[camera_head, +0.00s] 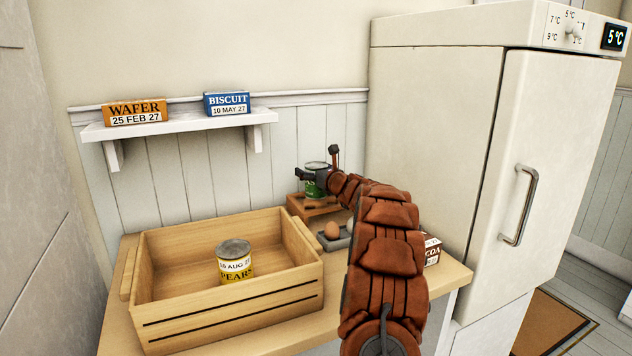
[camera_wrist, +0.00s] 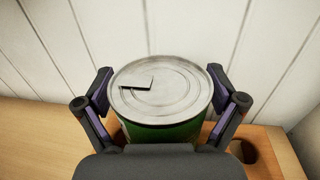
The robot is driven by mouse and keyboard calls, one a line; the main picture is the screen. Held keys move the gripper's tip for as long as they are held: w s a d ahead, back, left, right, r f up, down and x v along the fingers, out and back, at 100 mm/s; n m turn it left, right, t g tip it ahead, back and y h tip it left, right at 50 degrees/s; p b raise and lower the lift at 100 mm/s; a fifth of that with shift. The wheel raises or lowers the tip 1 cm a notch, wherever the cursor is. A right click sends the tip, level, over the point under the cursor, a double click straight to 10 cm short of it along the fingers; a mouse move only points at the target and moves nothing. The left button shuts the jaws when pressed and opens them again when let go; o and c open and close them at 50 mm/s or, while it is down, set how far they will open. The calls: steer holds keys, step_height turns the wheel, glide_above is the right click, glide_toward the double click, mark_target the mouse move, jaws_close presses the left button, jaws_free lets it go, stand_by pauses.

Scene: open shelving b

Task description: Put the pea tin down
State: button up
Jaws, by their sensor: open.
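The pea tin, a green tin with a silver lid and ring pull, is at the back of the counter in the head view (camera_head: 317,188). It appears upright on a small wooden stand (camera_head: 322,211); its base is hidden. In the wrist view the tin (camera_wrist: 165,88) sits between the fingers of my gripper (camera_wrist: 160,80). The fingers are open, one on each side of the tin; small gaps or light contact cannot be told apart. My gripper also shows in the head view (camera_head: 317,168), partly hiding the tin.
A wooden crate (camera_head: 235,303) holding a pear tin (camera_head: 236,265) fills the counter's left. An egg (camera_head: 332,230) in a grey tray and a cocoa box (camera_head: 432,250) flank my arm. A wall shelf (camera_head: 190,124) holds wafer and biscuit boxes. A fridge (camera_head: 440,120) stands right.

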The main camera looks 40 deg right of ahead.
steer(key=c, duration=1.5)
steer(key=shift+r, duration=0.1)
steer(key=shift+c, duration=0.9)
steer(key=shift+w+r, duration=0.1)
